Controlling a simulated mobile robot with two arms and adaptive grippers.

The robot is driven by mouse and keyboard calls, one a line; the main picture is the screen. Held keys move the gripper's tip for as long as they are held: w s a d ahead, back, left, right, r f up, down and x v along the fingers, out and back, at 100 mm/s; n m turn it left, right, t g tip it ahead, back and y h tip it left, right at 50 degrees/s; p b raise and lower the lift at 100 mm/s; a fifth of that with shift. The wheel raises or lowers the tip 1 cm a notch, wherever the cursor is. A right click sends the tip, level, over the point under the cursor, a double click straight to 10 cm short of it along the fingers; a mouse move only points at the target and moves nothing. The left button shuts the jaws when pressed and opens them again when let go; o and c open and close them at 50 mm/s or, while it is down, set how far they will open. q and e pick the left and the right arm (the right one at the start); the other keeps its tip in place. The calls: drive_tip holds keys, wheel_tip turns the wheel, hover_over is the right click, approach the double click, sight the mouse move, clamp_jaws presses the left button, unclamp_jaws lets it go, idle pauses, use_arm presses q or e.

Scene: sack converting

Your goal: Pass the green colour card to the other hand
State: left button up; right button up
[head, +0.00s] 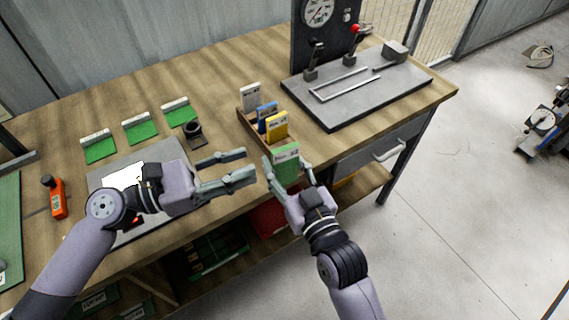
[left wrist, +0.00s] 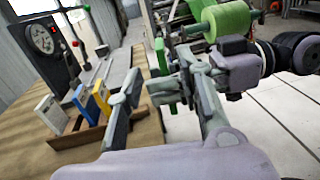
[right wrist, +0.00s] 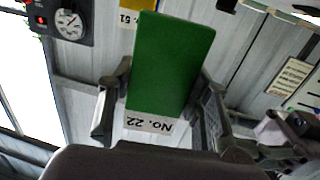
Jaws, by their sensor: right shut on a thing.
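The green colour card (head: 287,168) is held upright in my right gripper (head: 288,178), just beyond the table's front edge. In the right wrist view the green card (right wrist: 170,65) stands between the fingers, with a white strip reading "No. 22". My left gripper (head: 248,166) is open and empty, over the table to the left of the card, its fingers pointing at it. In the left wrist view the card (left wrist: 160,62) shows edge-on in the gap between the left fingers, apart from them.
A wooden rack (head: 253,131) behind the grippers holds white (head: 250,97), blue (head: 266,115) and yellow (head: 277,127) cards. A grey plate with a gauge stand (head: 350,88) is at the back right. Several green-and-white cards (head: 140,130) and an orange tool (head: 55,199) lie left.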

use_arm(q)
wheel_tip(320, 180, down, 19)
drive_tip(key=s+d+n+t+y, duration=0.2)
drive_tip(key=n+t+y, duration=0.1)
drive_tip(key=y, duration=0.1)
drive_tip(key=s+a+f+m+g+y, duration=0.1)
drive_tip(key=s+a+f+m+y, duration=0.15)
drive_tip(key=f, duration=0.65)
drive_tip(key=s+a+f+m+g+y, duration=0.1)
drive_tip(key=s+a+f+y, duration=0.2)
drive_tip(key=f, duration=0.5)
drive_tip(key=s+a+f+m+g+y, duration=0.1)
drive_tip(key=s+a+f+m, duration=0.1)
drive_tip(key=a+f, duration=0.5)
drive_tip(key=s+a+f+m+g+y, duration=0.2)
drive_tip(key=s+f+m+g+y, duration=0.3)
drive_tip(key=s+f+m, duration=1.6)
drive_tip(key=shift+s+m+g, duration=1.1)
drive_tip(key=shift+s+m, duration=0.1)
drive_tip(key=shift+m, duration=0.05)
drive_tip(key=shift+y, duration=0.25)
